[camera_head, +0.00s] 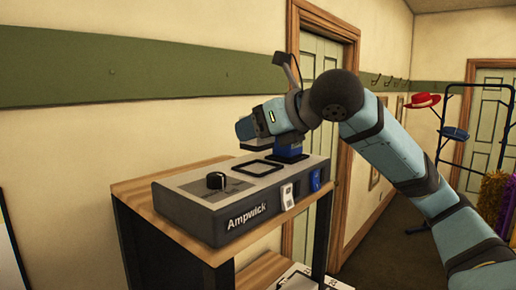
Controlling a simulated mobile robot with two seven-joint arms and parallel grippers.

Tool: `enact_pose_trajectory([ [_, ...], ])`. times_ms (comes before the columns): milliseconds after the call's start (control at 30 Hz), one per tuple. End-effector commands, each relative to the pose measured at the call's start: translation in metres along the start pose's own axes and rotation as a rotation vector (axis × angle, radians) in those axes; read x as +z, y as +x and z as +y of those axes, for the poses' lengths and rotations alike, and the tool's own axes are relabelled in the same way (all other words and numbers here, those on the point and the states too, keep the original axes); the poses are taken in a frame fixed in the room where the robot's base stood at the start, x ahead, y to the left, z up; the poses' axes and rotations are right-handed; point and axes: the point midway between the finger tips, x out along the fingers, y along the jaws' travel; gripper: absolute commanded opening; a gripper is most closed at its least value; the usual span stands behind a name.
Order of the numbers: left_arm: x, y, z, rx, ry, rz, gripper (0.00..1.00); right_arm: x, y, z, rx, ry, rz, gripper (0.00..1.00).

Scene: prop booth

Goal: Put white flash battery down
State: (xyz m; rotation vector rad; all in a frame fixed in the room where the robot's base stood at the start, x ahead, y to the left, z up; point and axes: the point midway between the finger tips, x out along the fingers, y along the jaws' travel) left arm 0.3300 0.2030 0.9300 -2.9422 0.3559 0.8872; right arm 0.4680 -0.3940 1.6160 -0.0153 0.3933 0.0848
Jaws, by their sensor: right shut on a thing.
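My right gripper (250,133) is just above the grey charger (231,227) marked "Ampwick". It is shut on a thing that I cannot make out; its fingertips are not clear. No white flash battery can be told for sure in this view. A dark blue block (288,150) stands on the charger's back right, directly below my right wrist; I cannot tell whether they touch. Left of it on the charger top is a black-outlined square (259,168) that looks empty. My left gripper is out of view.
The charger front bears a white tag-like piece (287,196) and a blue one (316,180). The wooden-topped stand (142,192) is against the wall. A rack with a red hat (422,100) stands far right.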

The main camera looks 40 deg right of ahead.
Motion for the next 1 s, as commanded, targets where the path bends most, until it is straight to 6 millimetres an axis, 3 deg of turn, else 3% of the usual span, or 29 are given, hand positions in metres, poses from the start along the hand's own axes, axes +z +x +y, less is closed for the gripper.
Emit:
enact_pose_trajectory([
  [400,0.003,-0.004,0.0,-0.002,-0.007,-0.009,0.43,-0.033,0.013,-0.001,-0.003,-0.001,0.002,0.23],
  [867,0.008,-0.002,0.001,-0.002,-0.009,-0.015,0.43,-0.038,0.015,0.0,-0.001,-0.002,0.0,0.23],
  [900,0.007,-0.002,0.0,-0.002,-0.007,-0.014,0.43,-0.04,0.016,0.0,-0.001,-0.001,0.001,0.6],
  [1000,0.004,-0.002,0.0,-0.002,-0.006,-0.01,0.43,-0.039,0.016,0.0,0.0,-0.001,0.001,0.83],
])
